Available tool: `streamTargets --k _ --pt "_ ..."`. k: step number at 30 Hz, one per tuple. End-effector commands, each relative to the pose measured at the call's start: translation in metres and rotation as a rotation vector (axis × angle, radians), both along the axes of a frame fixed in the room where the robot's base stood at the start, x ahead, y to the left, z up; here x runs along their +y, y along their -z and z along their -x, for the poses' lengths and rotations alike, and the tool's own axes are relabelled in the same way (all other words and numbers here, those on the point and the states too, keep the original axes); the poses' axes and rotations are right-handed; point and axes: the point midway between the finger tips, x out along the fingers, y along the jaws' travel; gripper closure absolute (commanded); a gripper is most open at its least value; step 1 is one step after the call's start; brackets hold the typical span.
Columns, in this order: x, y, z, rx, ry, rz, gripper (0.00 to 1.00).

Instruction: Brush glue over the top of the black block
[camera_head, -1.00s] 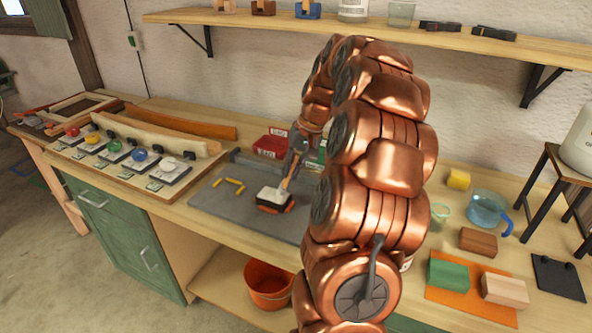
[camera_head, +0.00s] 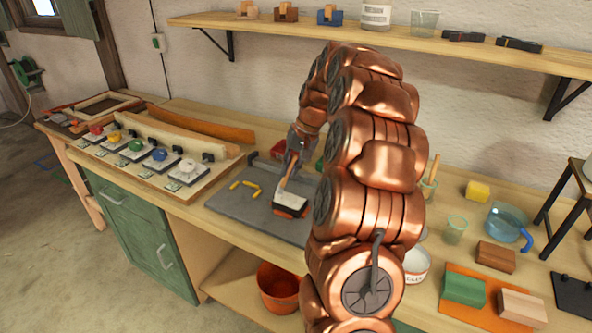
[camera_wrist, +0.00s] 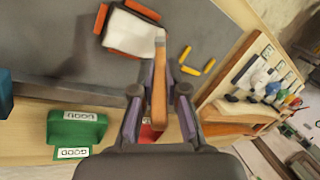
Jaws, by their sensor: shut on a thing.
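The block (camera_head: 292,200) lies on the grey mat (camera_head: 235,205), with a whitish top, a dark edge and orange pieces against its sides. My gripper (camera_wrist: 158,95) is shut on the wooden handle of a brush (camera_wrist: 159,80). The brush tip is at the edge of the pale top, on the side toward the yellow pieces; I cannot tell whether it touches. In the head view my gripper (camera_head: 292,160) is above the block, partly hidden by my arm.
Yellow pieces (camera_head: 245,187) lie on the mat beside the block. A green box (camera_wrist: 75,128) stands behind the mat. A board with several coloured knobs (camera_head: 150,160) is at left. A glass jug (camera_head: 507,225), wooden blocks (camera_head: 495,257) and a white tin (camera_head: 416,265) are at right.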

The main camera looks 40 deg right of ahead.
Motion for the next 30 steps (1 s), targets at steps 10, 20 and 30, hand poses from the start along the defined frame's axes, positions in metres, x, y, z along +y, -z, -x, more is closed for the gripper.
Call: streamTargets --k 10,20,30 --pt "-0.003 0.001 0.008 -0.002 0.002 0.0 1.0" --pt "-0.011 -0.001 0.03 -0.005 0.002 0.001 1.0" --pt "-0.015 0.0 0.041 -0.003 0.002 0.002 1.0"
